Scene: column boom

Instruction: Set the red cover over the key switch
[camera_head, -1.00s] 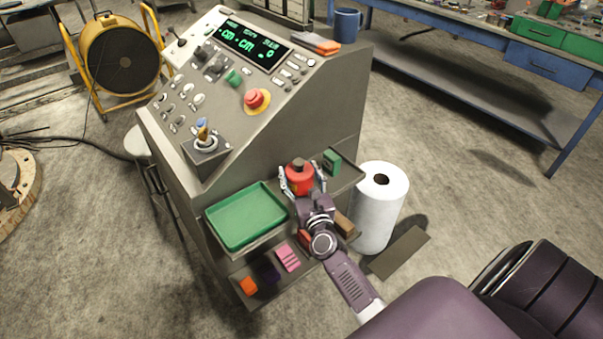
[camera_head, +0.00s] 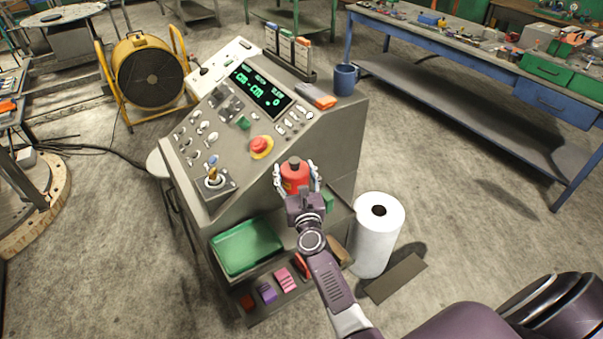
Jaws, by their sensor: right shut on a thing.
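The red cover (camera_head: 295,180) is a red cylinder with a dark knob on top and a yellowish mark on its side. My right gripper (camera_head: 296,174) is shut on it, one finger on each side, and holds it upright in front of the console's right side. The key switch (camera_head: 214,181), with a blue and yellow key standing up in it, sits in a square plate at the lower left of the console's sloped panel. The cover is apart from it, to its right. My left gripper is out of view.
A red mushroom button (camera_head: 260,144) stands up from the panel (camera_head: 225,150) between the switch and the display. A green tray (camera_head: 245,247) lies on the shelf below. A blue mug (camera_head: 345,79) and a white paper roll (camera_head: 378,235) are to the right.

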